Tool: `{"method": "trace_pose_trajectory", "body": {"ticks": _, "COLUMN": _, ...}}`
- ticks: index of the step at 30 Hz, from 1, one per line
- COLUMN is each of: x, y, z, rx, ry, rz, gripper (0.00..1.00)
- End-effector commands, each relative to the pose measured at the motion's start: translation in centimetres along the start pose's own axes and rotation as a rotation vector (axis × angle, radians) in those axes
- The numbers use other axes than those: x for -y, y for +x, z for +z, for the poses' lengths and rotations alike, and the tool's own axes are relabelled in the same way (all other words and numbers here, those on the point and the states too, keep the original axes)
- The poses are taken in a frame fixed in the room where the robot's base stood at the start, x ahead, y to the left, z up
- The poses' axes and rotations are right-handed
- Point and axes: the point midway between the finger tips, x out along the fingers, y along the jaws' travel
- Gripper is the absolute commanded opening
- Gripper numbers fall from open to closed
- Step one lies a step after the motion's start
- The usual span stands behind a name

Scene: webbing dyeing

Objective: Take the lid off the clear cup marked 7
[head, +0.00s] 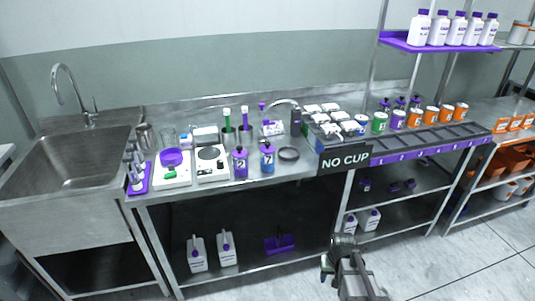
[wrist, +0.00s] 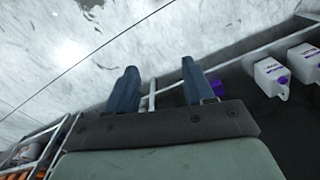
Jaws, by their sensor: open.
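Two small containers with purple lids stand side by side on the steel counter in the head view. The left one (head: 240,163) is purple and bears a white mark that looks like a 7. The right one (head: 267,158) is bluish, with a mark too small to read. I cannot tell for sure which is the clear cup marked 7. My gripper (wrist: 158,68) is open and empty in the wrist view, its two dark fingers apart over the floor. In the head view my arm is low in front of the counter, well away from both containers.
A sink (head: 70,158) is at the left. Scales (head: 212,165) stand left of the containers, and a dark ring (head: 288,154) lies to their right. A "NO CUP" sign (head: 345,160) hangs at the counter's front. White jugs (head: 197,254) stand on the lower shelf.

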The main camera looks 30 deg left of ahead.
Motion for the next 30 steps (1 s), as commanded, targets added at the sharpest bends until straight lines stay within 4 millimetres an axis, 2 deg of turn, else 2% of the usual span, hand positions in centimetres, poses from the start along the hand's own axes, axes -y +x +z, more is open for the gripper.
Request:
{"method": "trace_pose_trajectory", "body": {"ticks": 1, "x": 1.0, "y": -1.4, "z": -2.2, "rx": -0.029, "ry": -0.016, "rz": -0.001, "gripper": 0.53}}
{"method": "trace_pose_trajectory", "body": {"ticks": 3, "x": 2.2, "y": -3.3, "z": -4.5, "rx": -0.062, "ry": -0.035, "rz": -0.003, "gripper": 0.53}}
{"method": "trace_pose_trajectory", "body": {"ticks": 8, "x": 5.3, "y": -8.1, "z": -9.3, "rx": -0.134, "ry": -0.076, "rz": -0.011, "gripper": 0.53}}
{"method": "trace_pose_trajectory", "body": {"ticks": 12, "x": 8.2, "y": -12.7, "z": -13.2, "rx": -0.194, "ry": -0.111, "rz": -0.019, "gripper": 0.53}}
{"method": "trace_pose_trajectory", "body": {"ticks": 20, "x": 13.7, "y": -22.4, "z": -19.4, "rx": -0.291, "ry": -0.178, "rz": -0.039, "gripper": 0.53}}
{"method": "trace_pose_trajectory", "body": {"ticks": 26, "x": 17.9, "y": -30.7, "z": -23.3, "rx": -0.354, "ry": -0.231, "rz": -0.055, "gripper": 0.53}}
{"method": "trace_pose_trajectory", "body": {"ticks": 30, "x": 20.4, "y": -37.0, "z": -25.6, "rx": -0.389, "ry": -0.268, "rz": -0.064, "gripper": 0.53}}
